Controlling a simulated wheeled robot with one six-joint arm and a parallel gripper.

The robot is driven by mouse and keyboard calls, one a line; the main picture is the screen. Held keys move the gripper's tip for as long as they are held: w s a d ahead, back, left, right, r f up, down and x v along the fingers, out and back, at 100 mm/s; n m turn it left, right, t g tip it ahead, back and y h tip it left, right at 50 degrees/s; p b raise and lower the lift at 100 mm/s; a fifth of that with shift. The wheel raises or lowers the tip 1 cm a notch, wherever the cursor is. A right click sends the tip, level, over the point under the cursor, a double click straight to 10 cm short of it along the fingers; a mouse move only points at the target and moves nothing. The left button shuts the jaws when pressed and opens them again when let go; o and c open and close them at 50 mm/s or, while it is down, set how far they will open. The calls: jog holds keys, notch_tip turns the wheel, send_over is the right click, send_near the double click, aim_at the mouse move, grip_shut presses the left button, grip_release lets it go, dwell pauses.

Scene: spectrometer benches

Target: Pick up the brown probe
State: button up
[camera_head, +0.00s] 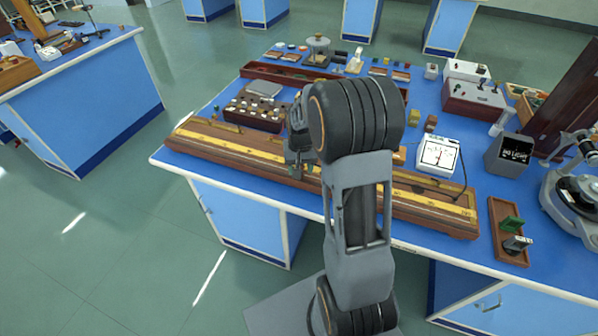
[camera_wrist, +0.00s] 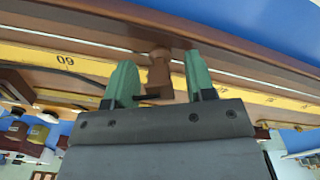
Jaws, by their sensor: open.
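The brown probe (camera_wrist: 158,78), a small wooden-looking peg, shows in the wrist view between the two green fingers of my gripper (camera_wrist: 160,72). The fingers are apart, with a visible gap on each side of the probe. The probe's near end is partly hidden by the gripper body. In the head view my gripper (camera_head: 299,160) is low over the long wooden board (camera_head: 200,151) with the yellow scale. My arm hides the middle of that board, and I cannot make out the probe there.
A brown plug box (camera_head: 258,113) stands behind the board. A white meter (camera_head: 438,155) with a dark lead stands to the right, beside a grey box (camera_head: 508,153). A wooden tray (camera_head: 508,236) with a green part lies at the front right. The front-left table strip is narrow.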

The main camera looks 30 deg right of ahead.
jog(key=shift+c, duration=0.3)
grip_shut()
jog(key=shift+r, duration=0.1)
